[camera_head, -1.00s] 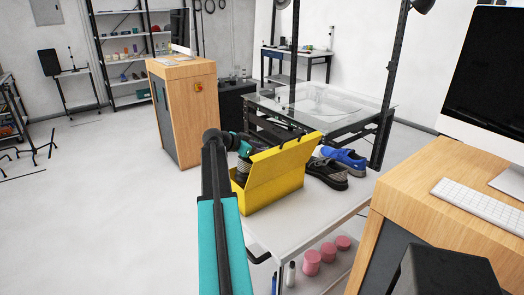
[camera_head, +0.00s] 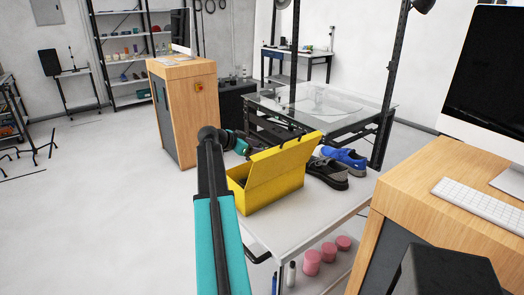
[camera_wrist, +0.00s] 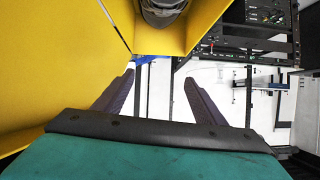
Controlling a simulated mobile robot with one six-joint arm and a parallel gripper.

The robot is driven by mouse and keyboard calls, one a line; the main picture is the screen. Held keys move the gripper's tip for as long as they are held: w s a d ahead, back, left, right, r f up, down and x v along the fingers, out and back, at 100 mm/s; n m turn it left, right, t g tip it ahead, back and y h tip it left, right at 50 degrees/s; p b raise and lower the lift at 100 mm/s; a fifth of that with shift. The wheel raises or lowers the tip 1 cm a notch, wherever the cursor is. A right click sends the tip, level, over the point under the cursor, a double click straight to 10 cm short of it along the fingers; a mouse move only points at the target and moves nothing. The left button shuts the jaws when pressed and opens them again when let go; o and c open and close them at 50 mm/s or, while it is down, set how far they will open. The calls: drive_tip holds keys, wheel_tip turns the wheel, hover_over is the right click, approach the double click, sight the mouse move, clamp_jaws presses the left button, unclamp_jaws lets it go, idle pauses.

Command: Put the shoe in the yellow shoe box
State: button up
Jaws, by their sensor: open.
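The yellow shoe box (camera_head: 275,184) sits on the white cart with its lid raised. It fills the upper left of the wrist view (camera_wrist: 60,60). A grey shoe (camera_wrist: 163,10) shows partly at the top edge of the wrist view, within the box walls; most of it is out of frame. My gripper (camera_wrist: 160,78) is open, with nothing between its fingers, apart from the shoe. In the head view my teal wrist is beside the box's raised lid, which hides the fingers.
A grey-black shoe (camera_head: 328,173) and a blue shoe (camera_head: 345,157) stand on the white cart (camera_head: 300,215) right of the box. A glass-topped table (camera_head: 330,103) is behind. A wooden desk (camera_head: 440,190) stands close at right.

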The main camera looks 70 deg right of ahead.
drive_tip(key=b+v, duration=0.3)
drive_tip(key=v, duration=0.7)
idle(0.6)
drive_tip(key=w+a+f+n+t+y, duration=0.1)
drive_tip(key=w+a+f+n, duration=0.35)
drive_tip(key=a+f, duration=0.5)
drive_tip(key=w+a+f+n+t+y, duration=0.1)
drive_tip(key=w+a+f+n+t, duration=0.15)
drive_tip(key=w+a+f, duration=0.7)
drive_tip(key=w+a+f+n+y, duration=0.2)
drive_tip(key=a+f+n, duration=0.2)
drive_tip(key=f, duration=1.1)
drive_tip(key=a+f+n+y, duration=0.3)
drive_tip(key=a+f+n, duration=0.2)
drive_tip(key=a+f, duration=1.15)
drive_tip(key=s+a+f+n+g+y, duration=0.1)
drive_tip(key=s+a+f+n, duration=0.2)
drive_tip(key=a, duration=0.7)
drive_tip(key=s+a+f+n+g+y, duration=0.1)
drive_tip(key=s+a+f+n, duration=0.2)
drive_tip(key=s+a+f, duration=0.4)
drive_tip(key=s+a+f+n+g+y, duration=0.1)
drive_tip(key=s+a+f+n, duration=0.2)
drive_tip(key=s+a, duration=0.9)
wheel_tip(320, 180, down, 2)
drive_tip(key=shift+s+a+f+n+y, duration=0.1)
drive_tip(key=shift+s+a+n+y, duration=0.2)
drive_tip(key=shift+a, duration=0.4)
